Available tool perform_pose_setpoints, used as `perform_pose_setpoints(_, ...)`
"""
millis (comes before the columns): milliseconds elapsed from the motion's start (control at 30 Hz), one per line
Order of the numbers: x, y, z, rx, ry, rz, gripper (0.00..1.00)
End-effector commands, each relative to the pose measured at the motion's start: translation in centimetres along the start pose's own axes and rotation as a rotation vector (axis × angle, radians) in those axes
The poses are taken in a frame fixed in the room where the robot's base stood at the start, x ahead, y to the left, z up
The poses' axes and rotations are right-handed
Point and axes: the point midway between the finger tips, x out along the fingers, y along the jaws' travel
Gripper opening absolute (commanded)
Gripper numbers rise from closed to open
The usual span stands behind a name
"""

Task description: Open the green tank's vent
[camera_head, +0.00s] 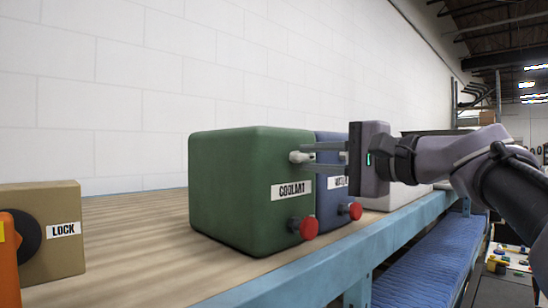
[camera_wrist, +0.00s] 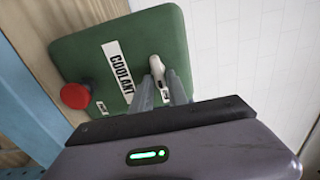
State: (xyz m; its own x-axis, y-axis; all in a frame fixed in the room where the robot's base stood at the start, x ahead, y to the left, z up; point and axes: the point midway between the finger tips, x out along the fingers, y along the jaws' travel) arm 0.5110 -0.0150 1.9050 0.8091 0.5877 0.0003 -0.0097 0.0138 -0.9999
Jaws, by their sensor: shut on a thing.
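The green tank (camera_head: 235,190) stands on the wooden bench top and bears a white COOLANT label (camera_head: 292,190). Its white vent handle (camera_head: 296,157) sticks out high on the face toward my gripper. A red knob (camera_head: 309,227) sits low on the same face. My gripper (camera_head: 307,156) reaches in from the right with its fingers at the vent handle, shut on it. In the wrist view the green tank (camera_wrist: 90,55) shows with the white vent handle (camera_wrist: 155,66) at the tips of my gripper (camera_wrist: 162,82). The fingers hide part of the handle.
A blue tank (camera_head: 329,205) with its own red knob (camera_head: 355,211) stands close behind the green one. A tan box marked LOCK (camera_head: 58,257) and an orange object (camera_head: 8,265) are at the left. The bench's blue edge (camera_head: 300,276) runs along the front.

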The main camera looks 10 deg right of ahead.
Motion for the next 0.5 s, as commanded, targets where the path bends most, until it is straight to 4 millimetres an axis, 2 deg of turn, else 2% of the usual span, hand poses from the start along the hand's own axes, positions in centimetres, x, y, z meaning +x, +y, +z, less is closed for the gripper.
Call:
perform_pose_setpoints(200, 0.00, -0.04, 0.03, -0.001, -0.001, -0.001, 0.00)
perform_pose_setpoints(233, 0.00, -0.04, 0.03, -0.001, -0.001, -0.001, 0.22)
perform_pose_setpoints(300, 0.00, -0.04, 0.03, -0.001, -0.001, -0.001, 0.35)
perform_pose_setpoints(500, 0.00, -0.03, 0.02, -0.001, 0.000, -0.001, 0.35)
